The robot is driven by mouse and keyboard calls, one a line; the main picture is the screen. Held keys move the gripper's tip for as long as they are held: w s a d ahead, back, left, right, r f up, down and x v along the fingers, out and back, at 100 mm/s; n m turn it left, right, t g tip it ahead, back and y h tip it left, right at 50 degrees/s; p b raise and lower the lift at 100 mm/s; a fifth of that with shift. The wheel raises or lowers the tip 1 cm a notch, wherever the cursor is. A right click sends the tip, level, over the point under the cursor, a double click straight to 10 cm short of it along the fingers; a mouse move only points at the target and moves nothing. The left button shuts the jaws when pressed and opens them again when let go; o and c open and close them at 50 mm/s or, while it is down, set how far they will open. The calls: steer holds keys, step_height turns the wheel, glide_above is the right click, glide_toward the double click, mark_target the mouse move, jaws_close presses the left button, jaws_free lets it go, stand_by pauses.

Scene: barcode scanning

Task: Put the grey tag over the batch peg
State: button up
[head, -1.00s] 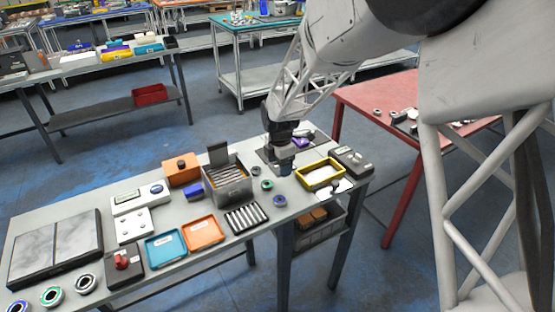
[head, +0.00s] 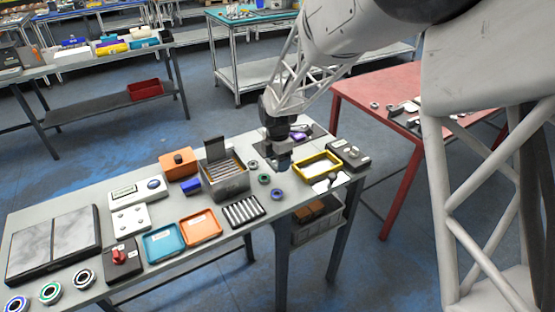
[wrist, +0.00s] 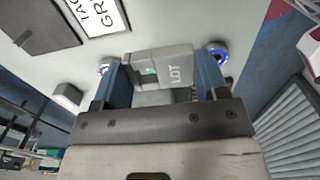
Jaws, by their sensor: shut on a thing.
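My gripper (wrist: 162,82) is shut on a grey block-like piece (wrist: 178,62) marked LOT, which I take as the grey tag. A small green patch shows on or through it. In the head view my gripper (head: 284,165) hangs above the right part of the grey bench. Left of it are three small round pieces: a grey one (head: 253,164), a green one (head: 264,179) and a blue one (head: 277,193). The blue ring (wrist: 216,51) also shows in the wrist view, beside the tag. I cannot tell which thing is the batch peg.
A yellow-rimmed tray (head: 318,164) and a dark box (head: 348,155) stand right of my gripper. A grey open-lidded bin (head: 225,179) and a slotted rack (head: 243,211) stand left. A white card (wrist: 103,12) reading TAG GR, partly cut off, shows in the wrist view.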

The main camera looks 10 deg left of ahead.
steer(key=shift+r, duration=0.2)
steer(key=shift+r, duration=0.7)
steer(key=shift+r, duration=0.7)
steer(key=shift+r, duration=0.7)
steer(key=shift+r, duration=0.15)
steer(key=w+d, duration=0.2)
steer(key=w, duration=0.8)
steer(key=w+d+f, duration=0.1)
steer(key=w+d, duration=0.2)
steer(key=w, duration=0.7)
steer(key=w+d+f, duration=0.1)
steer(key=w+d, duration=0.2)
steer(key=w, duration=0.7)
steer(key=shift+f, duration=0.25)
